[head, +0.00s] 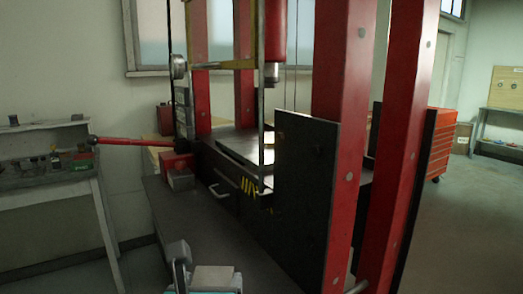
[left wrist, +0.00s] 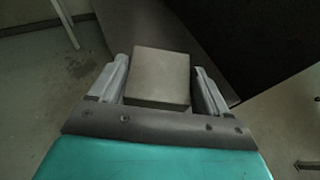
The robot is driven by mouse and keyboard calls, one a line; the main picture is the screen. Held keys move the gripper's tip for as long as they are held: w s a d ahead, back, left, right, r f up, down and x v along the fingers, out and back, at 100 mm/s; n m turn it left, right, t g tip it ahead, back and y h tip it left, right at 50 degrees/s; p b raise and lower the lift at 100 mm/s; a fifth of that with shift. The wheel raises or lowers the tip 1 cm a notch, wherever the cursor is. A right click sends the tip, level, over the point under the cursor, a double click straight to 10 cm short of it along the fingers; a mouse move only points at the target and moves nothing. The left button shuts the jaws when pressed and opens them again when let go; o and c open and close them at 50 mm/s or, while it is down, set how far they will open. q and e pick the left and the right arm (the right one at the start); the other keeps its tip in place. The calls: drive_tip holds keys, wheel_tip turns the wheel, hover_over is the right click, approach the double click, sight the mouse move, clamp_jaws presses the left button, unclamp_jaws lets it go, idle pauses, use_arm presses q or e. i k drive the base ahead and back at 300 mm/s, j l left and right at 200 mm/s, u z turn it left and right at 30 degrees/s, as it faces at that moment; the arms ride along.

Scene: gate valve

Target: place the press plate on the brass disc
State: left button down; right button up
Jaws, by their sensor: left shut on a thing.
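The press plate, a plain grey square block, shows in the left wrist view (left wrist: 160,75) between the two fingers of my left gripper (left wrist: 160,82). In the head view the plate (head: 213,277) is at the bottom edge, with my left gripper (head: 206,270) shut on it. The gripper is in front of the dark bench, well short of the press bed. A small bright yellowish patch (head: 268,146) shows on the press bed behind the dark side panel; I cannot tell whether it is the brass disc. My right gripper is not in view.
The red press frame (head: 341,80) has tall posts and a red ram (head: 274,45) above its bed. A black panel (head: 304,190) blocks the bed's near right side. A red lever (head: 125,141) sticks out left. The dark bench top (head: 195,215) is largely clear.

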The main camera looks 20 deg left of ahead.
sight(270, 139)
drive_tip(key=i+j, duration=0.1)
drive_tip(key=j, duration=0.35)
drive_tip(key=i+j, duration=0.15)
drive_tip(key=j, duration=0.25)
drive_tip(key=i+j, duration=0.1)
drive_tip(key=j, duration=0.35)
drive_tip(key=i+j, duration=0.1)
drive_tip(key=j, duration=0.35)
drive_tip(key=i+j, duration=0.15)
drive_tip(key=j, duration=0.3)
drive_tip(key=i+j, duration=0.1)
drive_tip(key=j, duration=0.3)
drive_tip(key=i+j, duration=0.1)
drive_tip(key=j, duration=0.35)
drive_tip(key=i+j+z, duration=0.1)
drive_tip(key=j+z, duration=0.25)
drive_tip(key=z, duration=0.9)
